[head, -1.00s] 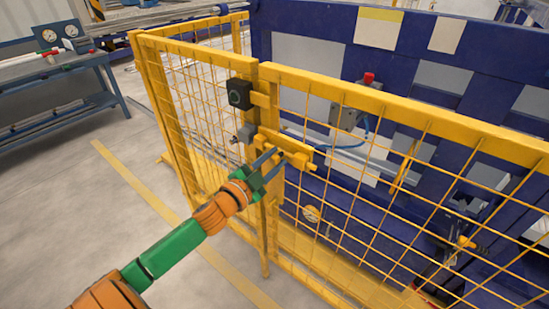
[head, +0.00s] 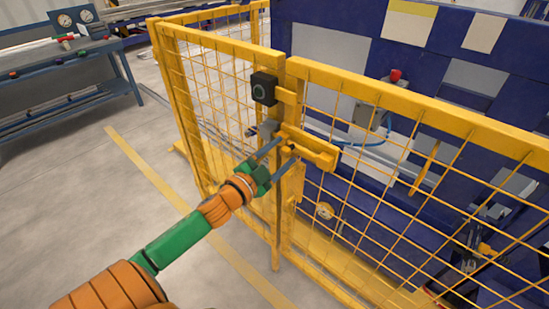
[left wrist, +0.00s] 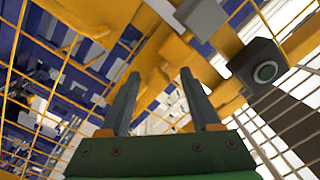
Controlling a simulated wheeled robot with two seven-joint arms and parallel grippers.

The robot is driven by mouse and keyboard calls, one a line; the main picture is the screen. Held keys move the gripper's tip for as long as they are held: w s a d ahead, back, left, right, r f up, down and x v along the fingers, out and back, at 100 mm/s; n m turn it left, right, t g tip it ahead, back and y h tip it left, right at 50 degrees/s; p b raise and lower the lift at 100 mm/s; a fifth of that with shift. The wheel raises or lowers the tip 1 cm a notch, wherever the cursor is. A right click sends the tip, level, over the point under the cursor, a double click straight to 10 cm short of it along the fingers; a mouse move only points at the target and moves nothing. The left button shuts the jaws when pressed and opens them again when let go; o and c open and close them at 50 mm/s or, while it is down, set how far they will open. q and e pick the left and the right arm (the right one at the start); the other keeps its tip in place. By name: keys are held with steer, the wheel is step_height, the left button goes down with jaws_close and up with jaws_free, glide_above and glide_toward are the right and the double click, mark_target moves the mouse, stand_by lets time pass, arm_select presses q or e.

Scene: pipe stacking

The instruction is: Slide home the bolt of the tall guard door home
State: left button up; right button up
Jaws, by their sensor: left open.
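The tall guard door (head: 400,115) is yellow with wire mesh. Its yellow bolt (head: 318,152) lies on a plate at the post side of the door, with a small dark-ended knob at its left part. My left gripper (head: 281,158) is open, its two grey fingers reaching toward the bolt, one above and one below the knob. In the left wrist view the open fingers (left wrist: 158,80) point at yellow bolt parts (left wrist: 165,60). I cannot tell whether they touch. My right gripper is not in view.
A black box with a round button (head: 264,88) sits above the bolt. Blue machinery (head: 350,55) stands behind the mesh. A blue workbench (head: 70,62) is at the left. The floor before the fence is clear.

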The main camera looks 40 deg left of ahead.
arm_select(q)
steer(key=s, duration=0.6)
steer(key=shift+a+b, duration=0.3)
steer(key=shift+b, duration=0.05)
steer(key=s+a+f+n+g+y, duration=0.25)
steer(key=s+f+g, duration=0.2)
steer(key=f, duration=1.05)
steer(key=s+a+f+n+g+y, duration=0.1)
steer(key=s+f+n+g, duration=0.35)
steer(key=f, duration=1.05)
steer(key=s+d+f+g+h, duration=0.1)
steer(key=s+d+f+g, duration=0.1)
steer(key=s+d+f, duration=0.3)
steer(key=s+d+f+g+h, duration=0.1)
steer(key=s+d+f+g, duration=0.2)
steer(key=s+f, duration=0.3)
steer(key=s+d+f+g+h, duration=0.1)
steer(key=s+d+f+g, duration=0.2)
steer(key=s, duration=0.9)
steer(key=d+f, duration=0.3)
steer(key=shift+s+d, duration=0.15)
steer(key=shift+d, duration=0.15)
